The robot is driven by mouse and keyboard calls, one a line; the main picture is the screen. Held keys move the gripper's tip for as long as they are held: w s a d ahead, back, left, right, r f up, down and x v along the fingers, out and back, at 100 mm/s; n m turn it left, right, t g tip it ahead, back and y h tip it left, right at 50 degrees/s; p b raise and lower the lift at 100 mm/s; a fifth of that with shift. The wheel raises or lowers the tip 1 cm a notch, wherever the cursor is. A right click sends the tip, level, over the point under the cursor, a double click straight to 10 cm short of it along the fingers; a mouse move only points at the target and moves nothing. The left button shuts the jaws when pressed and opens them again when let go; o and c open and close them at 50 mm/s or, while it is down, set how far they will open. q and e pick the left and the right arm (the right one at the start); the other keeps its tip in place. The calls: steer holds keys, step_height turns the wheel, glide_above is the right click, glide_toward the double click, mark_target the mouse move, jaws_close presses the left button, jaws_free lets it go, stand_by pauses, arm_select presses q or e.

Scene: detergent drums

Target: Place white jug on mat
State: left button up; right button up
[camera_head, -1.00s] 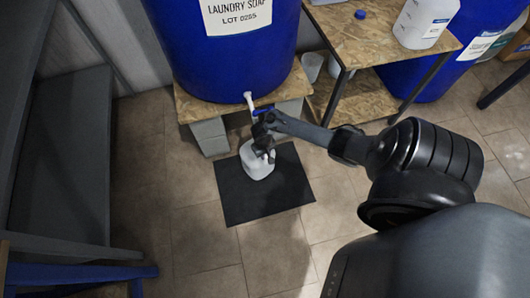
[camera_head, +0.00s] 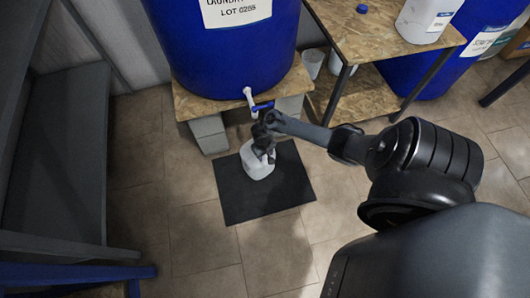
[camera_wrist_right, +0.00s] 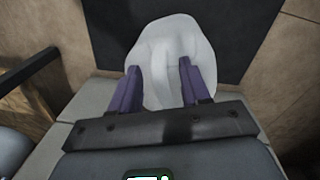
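The white jug (camera_head: 257,166) stands upright at the upper middle of the black mat (camera_head: 240,203) in the head view, seemingly resting on it. My right gripper (camera_head: 263,140) is at the jug's top and hides part of it. In the right wrist view, the gripper's two purple fingers (camera_wrist_right: 159,82) straddle the jug's raised handle part, with the white jug body (camera_wrist_right: 190,40) beyond. Whether they press on it cannot be told. The dark mat (camera_wrist_right: 235,35) shows behind the jug. My left gripper is out of view.
A blue drum (camera_head: 225,60) with a spigot (camera_head: 249,95) stands on a wooden stand (camera_head: 195,106) just behind the jug. A wooden table (camera_head: 375,40) with another white jug (camera_head: 424,18) is at the upper right. Bare tiled floor lies left and front.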

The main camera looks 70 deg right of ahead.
steer(key=r+p, duration=0.6)
steer(key=shift+w+a+r, duration=0.15)
steer(key=shift+a+r, duration=0.1)
steer(key=shift+r, duration=0.15)
steer(key=a+r+n+t+h, duration=0.15)
steer(key=a+r+n, duration=0.55)
steer(key=a, duration=0.8)
steer(key=s+a+r+n+t+y, duration=0.1)
steer(key=s+a+r, duration=0.3)
steer(key=r, duration=0.5)
steer(key=s+a+r+n+t+y, duration=0.1)
steer(key=s+a+r, duration=0.3)
steer(key=r, duration=0.6)
steer(key=shift+a+r+p, duration=0.3)
steer(key=shift+a, duration=0.7)
steer(key=shift+r+t, duration=0.1)
steer(key=shift+t, duration=0.15)
